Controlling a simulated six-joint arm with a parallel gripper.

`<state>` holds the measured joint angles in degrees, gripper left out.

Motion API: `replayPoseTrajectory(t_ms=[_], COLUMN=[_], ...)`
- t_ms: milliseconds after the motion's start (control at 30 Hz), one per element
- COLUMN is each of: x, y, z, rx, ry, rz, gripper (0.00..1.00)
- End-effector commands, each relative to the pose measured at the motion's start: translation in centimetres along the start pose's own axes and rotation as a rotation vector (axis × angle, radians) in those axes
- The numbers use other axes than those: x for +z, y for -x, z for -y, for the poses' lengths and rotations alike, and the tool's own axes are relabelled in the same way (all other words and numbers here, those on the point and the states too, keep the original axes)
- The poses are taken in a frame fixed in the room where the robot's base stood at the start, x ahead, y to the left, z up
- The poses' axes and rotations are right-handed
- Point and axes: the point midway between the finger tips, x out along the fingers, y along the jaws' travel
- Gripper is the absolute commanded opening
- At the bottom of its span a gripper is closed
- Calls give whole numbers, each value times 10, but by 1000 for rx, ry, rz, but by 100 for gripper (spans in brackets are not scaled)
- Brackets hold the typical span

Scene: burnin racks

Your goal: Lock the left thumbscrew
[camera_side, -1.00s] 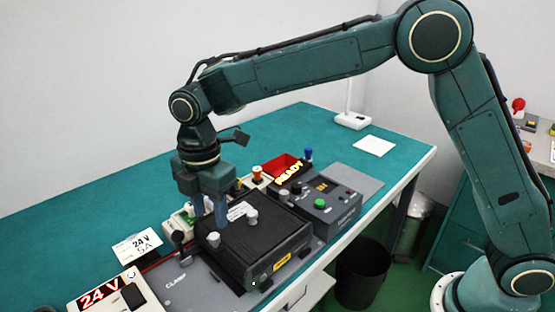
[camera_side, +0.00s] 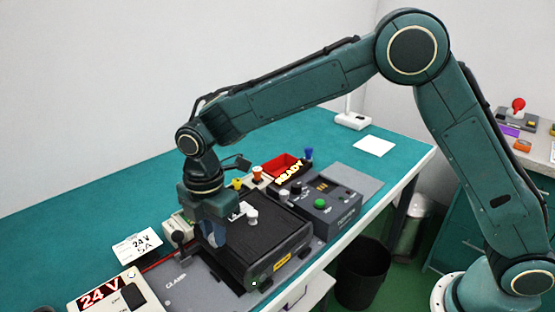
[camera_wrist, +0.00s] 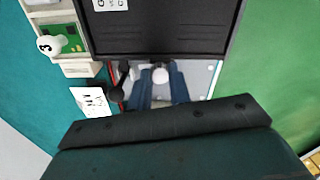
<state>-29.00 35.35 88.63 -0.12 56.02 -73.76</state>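The left thumbscrew is a pale round knob (camera_wrist: 160,75) at the edge of the black unit (camera_wrist: 165,42) in the wrist view. My gripper (camera_wrist: 161,78) reaches down with one blue finger on each side of this knob. The fingers look open, with the knob between them; I cannot tell whether they touch it. In the side view my gripper (camera_side: 213,240) is low over the left end of the black unit (camera_side: 265,243) and hides that knob.
A black-knobbed clamp lever (camera_side: 178,238) stands close left of my gripper. A 24 V box (camera_side: 100,295) and a 24 V card (camera_side: 137,245) lie left.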

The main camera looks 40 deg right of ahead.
Motion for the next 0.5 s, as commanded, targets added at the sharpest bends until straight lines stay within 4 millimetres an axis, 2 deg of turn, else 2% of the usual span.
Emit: replayPoseTrajectory(t_ms=[500], x=[0], y=[0], z=[0], rx=[-1], ry=[-60], rz=[1], gripper=[0])
